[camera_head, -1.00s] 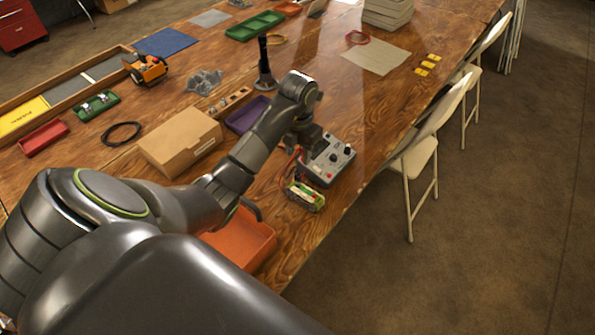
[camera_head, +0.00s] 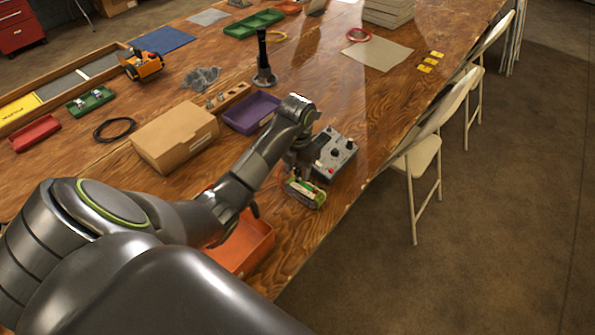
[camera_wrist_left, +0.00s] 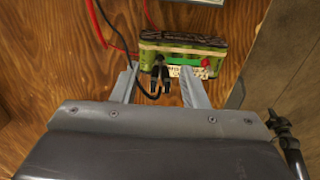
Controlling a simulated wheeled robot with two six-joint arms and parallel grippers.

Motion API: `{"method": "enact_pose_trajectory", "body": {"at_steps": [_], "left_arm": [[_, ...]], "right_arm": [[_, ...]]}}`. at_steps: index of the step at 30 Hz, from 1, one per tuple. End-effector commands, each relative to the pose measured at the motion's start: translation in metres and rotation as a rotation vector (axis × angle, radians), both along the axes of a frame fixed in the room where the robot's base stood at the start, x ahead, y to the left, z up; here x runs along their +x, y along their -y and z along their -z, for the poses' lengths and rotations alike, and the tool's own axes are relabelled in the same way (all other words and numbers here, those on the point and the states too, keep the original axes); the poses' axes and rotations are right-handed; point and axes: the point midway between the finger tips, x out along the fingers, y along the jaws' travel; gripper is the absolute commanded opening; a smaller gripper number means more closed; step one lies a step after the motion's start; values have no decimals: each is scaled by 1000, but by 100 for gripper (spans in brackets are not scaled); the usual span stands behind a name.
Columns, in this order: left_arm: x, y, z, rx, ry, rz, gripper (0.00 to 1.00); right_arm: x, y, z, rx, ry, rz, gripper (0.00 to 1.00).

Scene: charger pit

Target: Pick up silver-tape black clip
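A green battery pack (camera_wrist_left: 200,52) lies on the wooden table, and it also shows in the head view (camera_head: 306,194). Black clips (camera_wrist_left: 160,82) on dark leads sit at the pack's near side. I cannot make out silver tape on them. My left gripper (camera_wrist_left: 158,70) points down at the pack, its two grey fingers apart on either side of the black clips. I cannot tell if a finger touches them. In the head view my left gripper (camera_head: 298,168) is over the pack, and the arm hides the clips. My right gripper is in neither view.
A grey charger box (camera_head: 338,153) with knobs stands just beyond the pack, and red wires (camera_wrist_left: 102,28) run beside it. An orange tray (camera_head: 250,245), a purple tray (camera_head: 248,113) and a cardboard box (camera_head: 175,138) are nearby. The table's edge is close on the right.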

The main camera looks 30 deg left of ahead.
Motion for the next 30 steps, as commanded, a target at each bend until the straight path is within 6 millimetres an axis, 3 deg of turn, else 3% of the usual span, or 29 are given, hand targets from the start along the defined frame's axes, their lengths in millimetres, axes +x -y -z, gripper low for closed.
{"method": "enact_pose_trajectory", "body": {"at_steps": [9, 18, 26, 30], "left_arm": [[0, 0, 7, 1, 1, 0, 40], [0, 0, 7, 1, 1, 0, 2], [0, 0, 6, 1, 1, 0, 1], [1, 0, -5, 1, 5, 2, 1]], "right_arm": [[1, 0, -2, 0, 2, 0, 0], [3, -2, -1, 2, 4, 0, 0], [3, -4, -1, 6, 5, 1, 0], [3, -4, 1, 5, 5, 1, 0]]}}
